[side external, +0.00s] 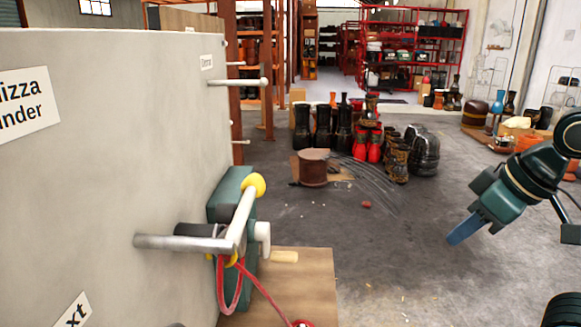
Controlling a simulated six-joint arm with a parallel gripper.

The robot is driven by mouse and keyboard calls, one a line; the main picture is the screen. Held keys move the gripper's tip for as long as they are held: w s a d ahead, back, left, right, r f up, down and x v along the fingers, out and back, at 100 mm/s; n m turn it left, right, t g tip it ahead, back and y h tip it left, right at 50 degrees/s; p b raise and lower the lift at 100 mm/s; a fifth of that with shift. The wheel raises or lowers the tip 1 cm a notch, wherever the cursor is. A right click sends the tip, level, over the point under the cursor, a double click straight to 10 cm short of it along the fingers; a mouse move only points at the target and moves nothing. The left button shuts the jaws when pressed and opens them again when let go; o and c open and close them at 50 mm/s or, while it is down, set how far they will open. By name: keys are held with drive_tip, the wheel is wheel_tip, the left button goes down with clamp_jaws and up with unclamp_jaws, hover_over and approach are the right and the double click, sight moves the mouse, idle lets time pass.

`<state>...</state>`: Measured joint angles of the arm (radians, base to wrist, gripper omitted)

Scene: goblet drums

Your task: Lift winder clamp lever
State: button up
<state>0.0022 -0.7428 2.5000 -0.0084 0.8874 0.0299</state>
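A winder (222,220) with a dark green body is fixed to the side of a large grey panel on the left. A cream lever (241,222) with a yellow ball knob (253,184) stands tilted upward on it. A grey metal bar (180,243) runs left from the lever's lower end. A short white handle (263,238) sits on the winder's right side. I cannot tell which of these is the clamp lever. My gripper (463,230) is at the right, well apart from the winder, pointing down and left. Its blue fingers overlap in this view, so their opening is hidden.
The grey panel (110,160) fills the left, with pegs (238,82) sticking out above the winder. A red cord (262,292) hangs below it over a wooden board (310,285). Several drums (340,130) stand farther back. Open floor lies between the winder and my gripper.

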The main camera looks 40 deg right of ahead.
drive_tip(key=shift+w+a+m, duration=0.25)
drive_tip(key=shift+w+m, duration=0.25)
clamp_jaws()
drive_tip(key=w+a+r+m+t+y, duration=0.1)
drive_tip(key=w+a+m+t+y, duration=0.1)
drive_tip(key=w+a+m, duration=0.3)
drive_tip(key=w+a+r+m+t+y, duration=0.1)
drive_tip(key=w+a+m+t+y, duration=0.2)
drive_tip(key=w+m, duration=0.9)
drive_tip(key=shift+w+a+r+m+y, duration=0.25)
drive_tip(key=shift+a+m+y, duration=0.9)
drive_tip(key=shift+m, duration=1.85)
drive_tip(key=w+a, duration=0.6)
drive_tip(key=shift+w+a+f, duration=0.2)
drive_tip(key=shift+w, duration=0.1)
drive_tip(key=shift+r, duration=0.1)
